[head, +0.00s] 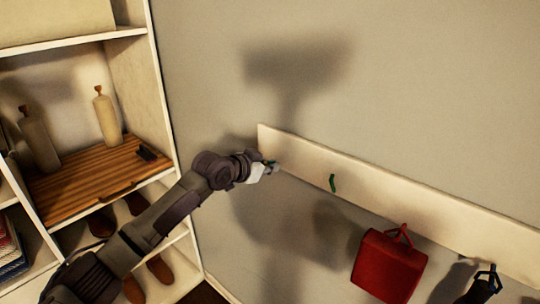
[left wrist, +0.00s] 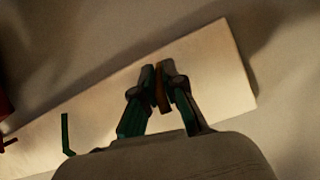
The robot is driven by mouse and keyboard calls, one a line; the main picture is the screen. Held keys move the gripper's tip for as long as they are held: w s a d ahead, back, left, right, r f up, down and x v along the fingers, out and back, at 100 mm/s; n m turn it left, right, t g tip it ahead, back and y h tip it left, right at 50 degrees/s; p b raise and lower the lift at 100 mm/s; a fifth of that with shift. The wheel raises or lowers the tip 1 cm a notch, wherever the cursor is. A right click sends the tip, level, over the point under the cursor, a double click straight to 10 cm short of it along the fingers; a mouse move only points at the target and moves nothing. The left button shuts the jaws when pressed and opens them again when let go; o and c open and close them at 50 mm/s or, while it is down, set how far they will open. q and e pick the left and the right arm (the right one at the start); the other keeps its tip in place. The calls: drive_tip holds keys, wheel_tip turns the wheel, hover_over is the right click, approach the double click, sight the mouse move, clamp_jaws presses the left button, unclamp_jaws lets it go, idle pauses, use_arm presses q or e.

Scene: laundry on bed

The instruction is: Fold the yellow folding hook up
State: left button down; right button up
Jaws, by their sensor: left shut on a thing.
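My left gripper (head: 271,166) reaches the left end of the pale wall rail (head: 295,150). In the left wrist view its two fingers (left wrist: 161,85) are closed around a narrow yellow-brown piece, the yellow folding hook (left wrist: 161,96), in front of the rail (left wrist: 215,65). The fingers cover part of the hook, so I cannot tell its exact angle. In the head view the hook is hidden by the gripper. My right gripper is not in view.
A green hook (head: 332,183) is on the rail to the right, also in the left wrist view (left wrist: 66,134). A red bag (head: 389,265) and a dark item (head: 483,288) hang further right. A shelf unit (head: 163,95) stands left. The wall above is clear.

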use_arm(q)
drive_tip(key=shift+w+d+r+g+y+p, duration=0.1)
drive_tip(key=shift+r+g+y+p, duration=0.4)
drive_tip(key=shift+p, duration=0.55)
drive_tip(key=shift+f+g+p, duration=0.2)
drive_tip(key=shift+g+p, duration=0.1)
drive_tip(key=shift+g, duration=0.1)
drive_tip(key=c, duration=1.2)
unclamp_jaws()
drive_tip(key=shift+c, duration=0.2)
drive_tip(key=shift+r, duration=0.1)
drive_tip(key=v, duration=1.1)
drive_tip(key=shift+s+r, duration=0.25)
drive_tip(key=shift+s, duration=0.05)
